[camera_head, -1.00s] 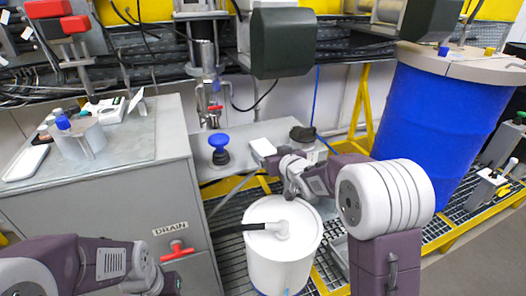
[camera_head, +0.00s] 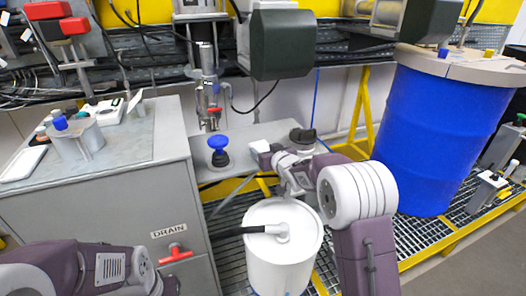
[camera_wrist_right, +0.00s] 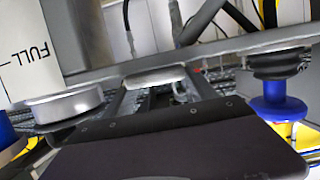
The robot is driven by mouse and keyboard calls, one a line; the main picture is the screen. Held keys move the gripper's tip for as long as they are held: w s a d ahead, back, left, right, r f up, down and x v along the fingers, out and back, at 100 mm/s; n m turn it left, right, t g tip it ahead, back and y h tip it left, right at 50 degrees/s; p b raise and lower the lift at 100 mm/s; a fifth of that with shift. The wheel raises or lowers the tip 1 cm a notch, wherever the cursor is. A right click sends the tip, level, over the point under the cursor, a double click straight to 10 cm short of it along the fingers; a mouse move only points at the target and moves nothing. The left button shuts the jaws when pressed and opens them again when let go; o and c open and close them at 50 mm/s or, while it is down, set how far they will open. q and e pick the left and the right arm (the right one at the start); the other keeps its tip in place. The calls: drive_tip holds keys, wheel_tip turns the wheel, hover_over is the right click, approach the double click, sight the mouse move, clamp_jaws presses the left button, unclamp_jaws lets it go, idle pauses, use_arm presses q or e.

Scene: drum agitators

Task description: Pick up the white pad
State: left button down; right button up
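The white pad (camera_head: 259,146) lies on the grey bench shelf, between the blue-knobbed plunger and a dark round cap. My right gripper (camera_head: 265,157) reaches it from the right and hides part of it. In the right wrist view, the white pad (camera_wrist_right: 155,77) sits between the tips of the two fingers of my right gripper (camera_wrist_right: 157,90). The fingers stand apart, one on each side of it; I cannot tell whether they touch it. My left arm is at the lower left; its gripper (camera_head: 168,286) is mostly hidden at the frame's bottom edge.
The blue-knobbed plunger (camera_head: 218,150) and the dark round cap (camera_head: 302,136) stand close to the pad. A white drum (camera_head: 280,262) with a black hose is below. A blue drum (camera_head: 435,135) stands right. A grey cabinet (camera_head: 110,215) is left.

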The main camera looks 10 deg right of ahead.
drive_tip(key=shift+r, duration=0.1)
wheel_tip(320, 180, up, 5)
drive_tip(key=p, duration=0.3)
drive_tip(key=shift+w+d, duration=0.1)
drive_tip(key=shift+d, duration=0.05)
drive_tip(key=w+d+r+p, duration=0.1)
drive_tip(key=d+r+p, duration=0.1)
drive_tip(key=d, duration=0.1)
drive_tip(key=w+d+r+p, duration=0.2)
drive_tip(key=d+p, duration=0.1)
drive_tip(key=w+d+r+p, duration=0.1)
drive_tip(key=d+p, duration=0.2)
drive_tip(key=shift+w+r, duration=0.4)
drive_tip(key=shift+w+d+p, duration=0.25)
drive_tip(key=shift+d+p, duration=0.15)
drive_tip(key=shift+d, duration=0.1)
